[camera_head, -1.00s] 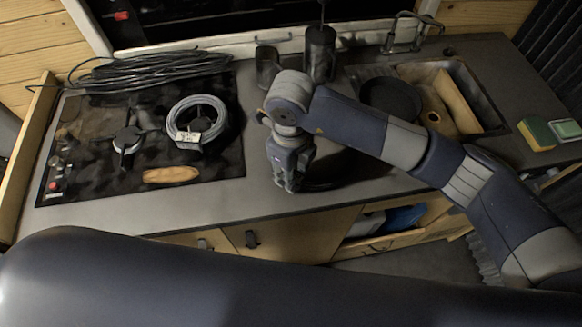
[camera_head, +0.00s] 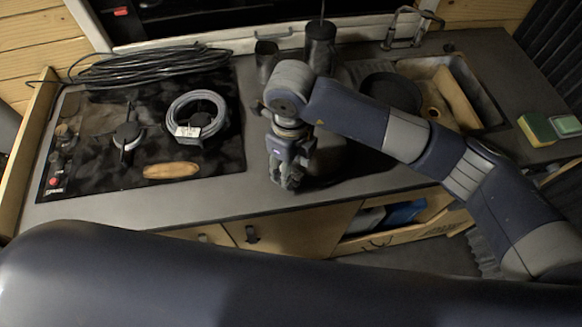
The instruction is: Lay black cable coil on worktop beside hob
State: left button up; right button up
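The black cable coil (camera_head: 150,66) lies in loose loops across the back of the hob (camera_head: 95,185), by the rear edge of the worktop (camera_head: 255,185). My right gripper (camera_head: 290,184) points down over the worktop just right of the hob. It is clear of the black coil, and nothing shows clearly in it. Its fingers are small and dark, so I cannot tell whether they are open or shut. A large link of my own crosses the foreground. My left gripper is not in view.
A grey cable coil (camera_head: 169,117) with a white label lies on a hob burner. A wooden oval (camera_head: 171,171) lies at the hob's front. A dark cup (camera_head: 266,58) and canister (camera_head: 320,45) stand behind my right arm. The sink (camera_head: 478,92) and sponge (camera_head: 537,130) are at right.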

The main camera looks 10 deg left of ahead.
notch_tip(320, 180, up, 10)
jog(key=b, duration=0.2)
jog(key=shift+r, duration=0.2)
dwell(0.4)
